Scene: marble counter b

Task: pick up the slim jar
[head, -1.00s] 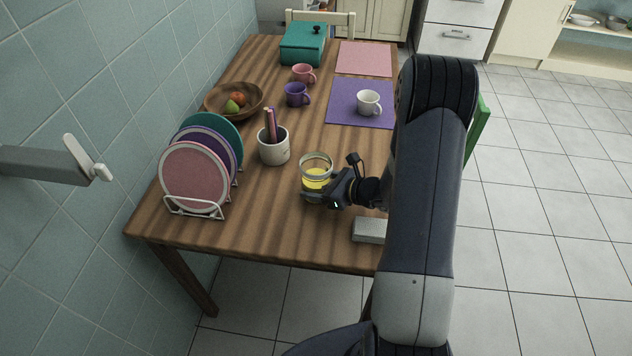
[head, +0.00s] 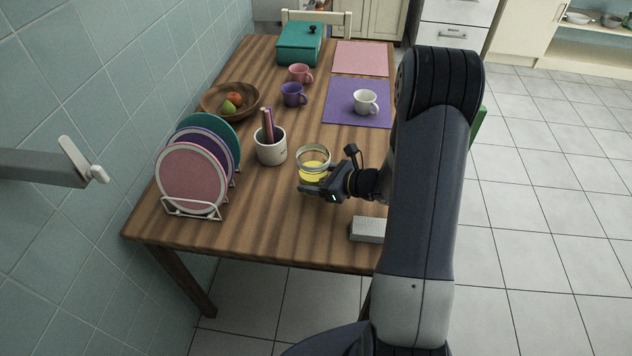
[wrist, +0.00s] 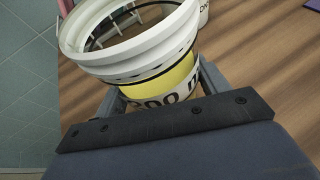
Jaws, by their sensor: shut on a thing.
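The slim jar (head: 313,162) is clear with a pale ringed rim and yellow contents. It stands near the middle of the table's near half in the head view.
A white crock with utensils (head: 271,149) stands left of the jar. A plate rack (head: 195,208) is further left. A grey block (head: 368,229) lies near right. A purple mug (head: 292,95) and a white mug (head: 364,102) stand behind. Bare wood (head: 270,215) lies in front.

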